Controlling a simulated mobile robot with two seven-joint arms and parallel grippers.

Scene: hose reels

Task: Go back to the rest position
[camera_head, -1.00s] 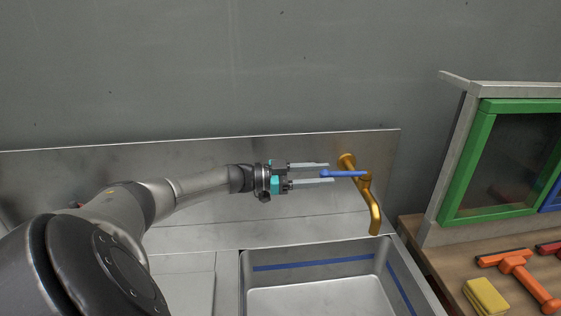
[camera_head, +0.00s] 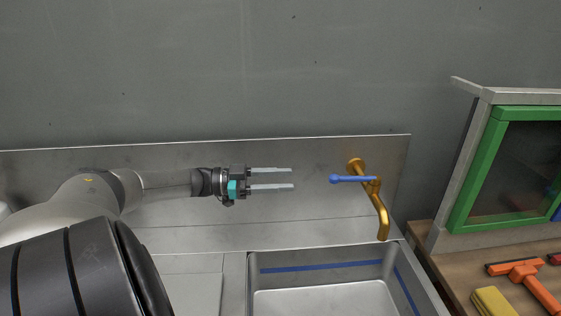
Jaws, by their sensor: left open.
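My left gripper (camera_head: 292,178) is open and empty. Its two pale fingers point right, in front of the metal backsplash. It is to the left of the brass tap (camera_head: 381,213), with a clear gap between the fingertips and the tap's blue lever handle (camera_head: 352,180). The lever points left from the top of the tap. My left arm comes in from the left edge of the picture. My right gripper is not in view.
A steel sink basin (camera_head: 256,285) with a blue stripe lies below the tap. At the right, a green-framed window cabinet (camera_head: 475,170) stands on a wooden counter (camera_head: 440,262). An orange squeegee (camera_head: 524,272) and a yellow sponge (camera_head: 491,302) lie there. The wall above is bare.

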